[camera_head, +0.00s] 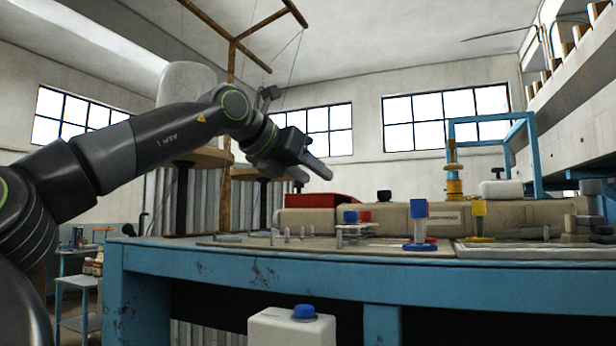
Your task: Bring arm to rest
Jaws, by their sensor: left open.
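My left arm comes in from the left, raised above the blue workbench (260,262). Its gripper (318,162) hangs in the air above the bench's back left part, fingers pointing right and slightly down. The gripper is open and I see nothing between its fingers. A red item (322,200) lies beneath it, apart from the fingers. Tan sewn sacks (390,216) lie in a row along the bench behind the small fittings. My right gripper is out of view.
A blue-topped post (419,228) and a yellow-topped post (479,218) stand on the bench. Grey pegs (287,235) stand at its left front. A blue frame (530,150) rises at the right.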

